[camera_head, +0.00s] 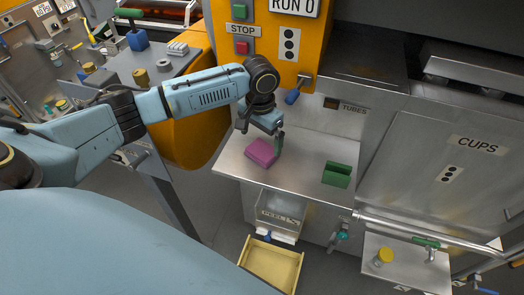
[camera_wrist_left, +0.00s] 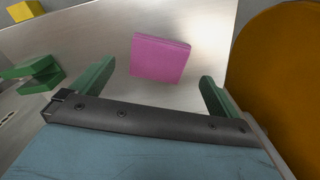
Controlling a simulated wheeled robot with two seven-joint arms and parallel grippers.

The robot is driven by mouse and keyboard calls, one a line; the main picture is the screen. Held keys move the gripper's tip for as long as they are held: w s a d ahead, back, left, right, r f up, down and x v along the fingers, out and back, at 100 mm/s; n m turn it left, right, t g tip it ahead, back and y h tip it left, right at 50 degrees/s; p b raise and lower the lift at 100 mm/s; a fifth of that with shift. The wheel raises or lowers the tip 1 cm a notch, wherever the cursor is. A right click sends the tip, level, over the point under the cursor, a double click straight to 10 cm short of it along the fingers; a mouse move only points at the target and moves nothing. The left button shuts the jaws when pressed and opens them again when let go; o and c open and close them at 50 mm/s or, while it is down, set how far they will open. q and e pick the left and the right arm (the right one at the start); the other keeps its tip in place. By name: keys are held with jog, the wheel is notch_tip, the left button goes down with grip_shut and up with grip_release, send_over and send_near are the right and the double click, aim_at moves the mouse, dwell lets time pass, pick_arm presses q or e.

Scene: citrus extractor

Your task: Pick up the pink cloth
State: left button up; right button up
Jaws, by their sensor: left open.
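The pink cloth (camera_head: 262,152) lies as a folded square block on the steel shelf (camera_head: 232,163) under the orange panel. In the left wrist view the pink cloth (camera_wrist_left: 160,58) sits ahead of the fingers, between their lines. My left gripper (camera_head: 266,138) is above and beside the cloth in the head view, its jaws open and empty. In the left wrist view its two green fingers (camera_wrist_left: 156,88) are wide apart, with the cloth beyond the tips. I see no contact with the cloth. My right gripper is not in view.
A green block-like object (camera_head: 337,174) stands on the shelf to the right of the cloth. The orange housing (camera_head: 185,135) is close on the left. A blue-handled lever (camera_head: 293,96) hangs above the shelf. Bare shelf lies between cloth and green object.

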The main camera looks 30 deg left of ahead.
aim_at(260, 150)
pick_arm(q)
jog(key=shift+f, duration=2.65)
jog(key=c, duration=1)
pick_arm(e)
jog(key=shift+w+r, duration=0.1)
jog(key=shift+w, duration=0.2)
pick_arm(q)
jog(key=shift+r, duration=0.2)
